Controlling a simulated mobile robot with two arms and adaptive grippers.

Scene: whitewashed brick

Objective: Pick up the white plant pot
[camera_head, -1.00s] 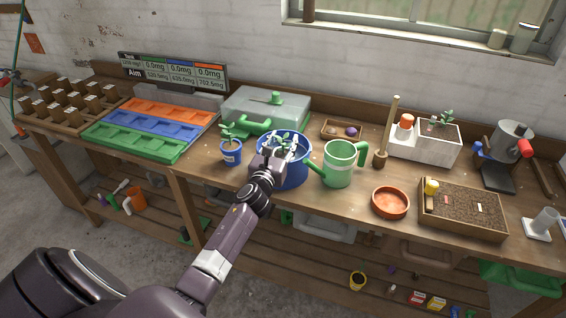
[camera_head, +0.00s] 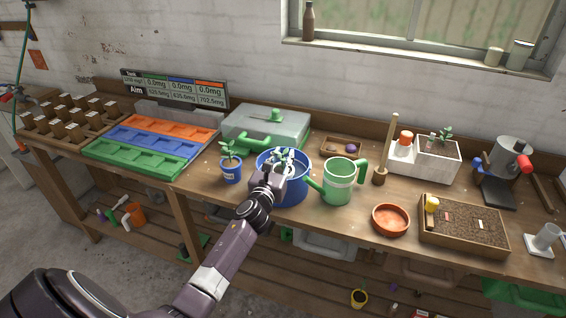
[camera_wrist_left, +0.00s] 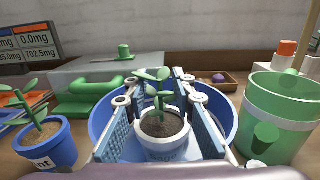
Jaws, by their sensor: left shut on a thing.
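The white plant pot (camera_wrist_left: 166,145) holds dark soil and a green seedling. In the left wrist view it stands upright between the two fingers of my left gripper (camera_wrist_left: 164,122), which is shut on it. In the head view my left gripper (camera_head: 279,164) is at the blue bucket (camera_head: 296,193), and it hides most of the pot; only some leaves show. The bucket's rim (camera_wrist_left: 232,112) surrounds the pot and fingers in the wrist view. I cannot tell whether the pot touches the bucket. My right gripper is not in view.
A blue pot with a seedling (camera_head: 231,172) stands left of the bucket. A green watering can (camera_head: 340,183) stands close on the right. A grey box with a green handle (camera_head: 268,130) is behind. A terracotta saucer (camera_head: 391,219) lies farther right.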

